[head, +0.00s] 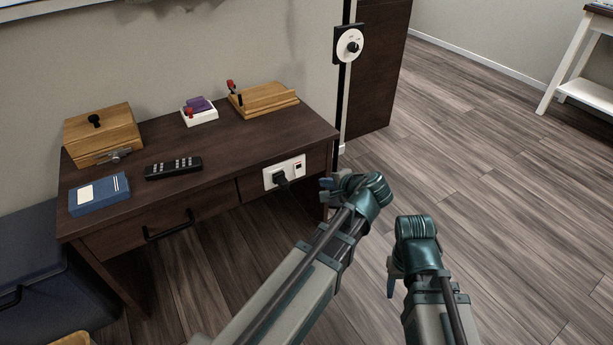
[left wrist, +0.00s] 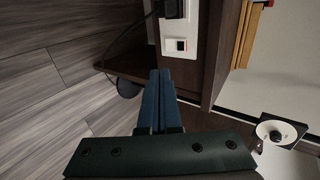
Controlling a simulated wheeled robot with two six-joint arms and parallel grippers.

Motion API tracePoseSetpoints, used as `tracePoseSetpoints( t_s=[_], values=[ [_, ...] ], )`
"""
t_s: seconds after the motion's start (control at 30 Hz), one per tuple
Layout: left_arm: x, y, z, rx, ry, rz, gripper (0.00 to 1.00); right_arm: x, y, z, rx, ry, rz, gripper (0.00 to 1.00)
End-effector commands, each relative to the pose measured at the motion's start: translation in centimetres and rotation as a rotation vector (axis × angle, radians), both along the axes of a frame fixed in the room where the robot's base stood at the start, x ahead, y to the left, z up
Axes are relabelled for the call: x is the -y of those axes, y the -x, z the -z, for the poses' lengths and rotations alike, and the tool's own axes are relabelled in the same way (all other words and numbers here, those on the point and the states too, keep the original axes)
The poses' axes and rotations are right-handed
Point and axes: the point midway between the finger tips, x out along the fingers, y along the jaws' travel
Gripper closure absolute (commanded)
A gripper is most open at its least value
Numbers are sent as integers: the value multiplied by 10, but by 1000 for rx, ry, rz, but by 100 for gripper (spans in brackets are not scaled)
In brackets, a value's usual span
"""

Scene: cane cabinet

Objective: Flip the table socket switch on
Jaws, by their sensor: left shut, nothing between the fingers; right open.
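The white table socket (head: 284,172) is set in the right front face of the dark wooden desk, with a black plug (head: 280,179) in its left part. In the left wrist view the switch (left wrist: 181,45) sits just beyond my fingertips, and the plug (left wrist: 174,9) is partly cut off. My left gripper (head: 325,187) is shut and empty, right of the socket; its blue fingers (left wrist: 157,85) appear apart from the switch. My right gripper (head: 391,284) is open and empty over the floor.
The desk (head: 222,165) holds a wooden box (head: 103,135), a remote (head: 173,168), a blue book (head: 99,194), a white base with a purple part (head: 199,112), and a wooden board (head: 264,99). A round dial (head: 349,45) is mounted behind.

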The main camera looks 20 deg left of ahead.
Motion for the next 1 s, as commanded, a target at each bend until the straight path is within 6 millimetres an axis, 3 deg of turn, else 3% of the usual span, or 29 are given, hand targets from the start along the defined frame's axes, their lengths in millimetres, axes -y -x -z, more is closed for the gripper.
tracePoseSetpoints(
  t_s=[0.27, 0.67, 1.0],
  values=[
    [-16, -13, 18, 0, 0, -3, 100, 0, 0, 19, 0, 0, 3, 50],
    [-68, -53, 65, 0, 0, -2, 100, 0, 0, 65, 3, -1, 8, 50],
    [-94, -73, 62, 0, 0, 0, 100, 0, 0, 62, 3, -1, 8, 50]
  ],
)
